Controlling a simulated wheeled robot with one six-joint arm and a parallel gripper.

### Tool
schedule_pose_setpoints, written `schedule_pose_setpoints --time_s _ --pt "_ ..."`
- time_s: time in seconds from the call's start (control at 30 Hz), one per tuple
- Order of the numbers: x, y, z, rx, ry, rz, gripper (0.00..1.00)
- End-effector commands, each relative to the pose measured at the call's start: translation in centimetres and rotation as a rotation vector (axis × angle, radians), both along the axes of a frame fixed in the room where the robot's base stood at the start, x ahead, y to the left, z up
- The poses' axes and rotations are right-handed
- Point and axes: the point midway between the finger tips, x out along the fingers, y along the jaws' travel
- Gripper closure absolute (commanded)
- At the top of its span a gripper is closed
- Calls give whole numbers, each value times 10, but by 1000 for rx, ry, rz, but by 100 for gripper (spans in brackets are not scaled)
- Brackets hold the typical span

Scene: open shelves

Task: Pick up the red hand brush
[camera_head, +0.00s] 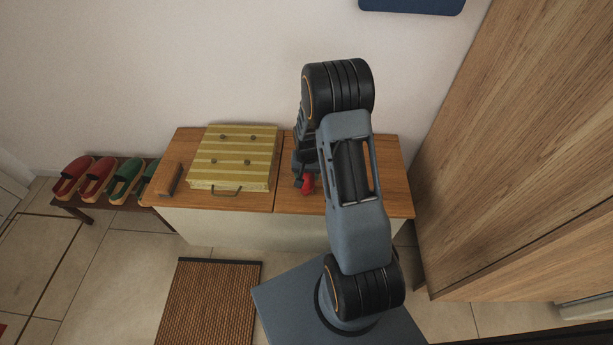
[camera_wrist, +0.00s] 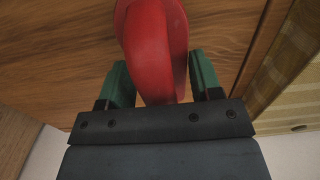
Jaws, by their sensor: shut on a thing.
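The red hand brush (camera_wrist: 155,45) fills the upper middle of the wrist view, between the two green fingers of my gripper (camera_wrist: 160,85). My gripper is shut on it. In the head view only a small red part of the brush (camera_head: 307,184) shows beside my gripper (camera_head: 303,178), over the right half of the wooden cabinet top (camera_head: 390,185). My arm hides much of the brush there. I cannot tell whether the brush touches the wood.
A yellow striped box (camera_head: 232,160) with a handle stands on the cabinet's left half. A low rack (camera_head: 85,204) with red and green shoes stands at the left. A tall wooden cabinet (camera_head: 500,150) is close on the right. A brown mat (camera_head: 210,300) lies on the floor.

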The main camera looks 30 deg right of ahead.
Motion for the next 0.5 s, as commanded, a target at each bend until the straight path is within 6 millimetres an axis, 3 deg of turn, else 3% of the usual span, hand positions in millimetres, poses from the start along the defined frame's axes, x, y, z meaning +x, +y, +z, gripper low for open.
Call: schedule_pose_setpoints --time_s 0.23,0.5 --pt "0 0 0 0 -1 0 72" --pt "0 0 4 0 -1 -1 73"
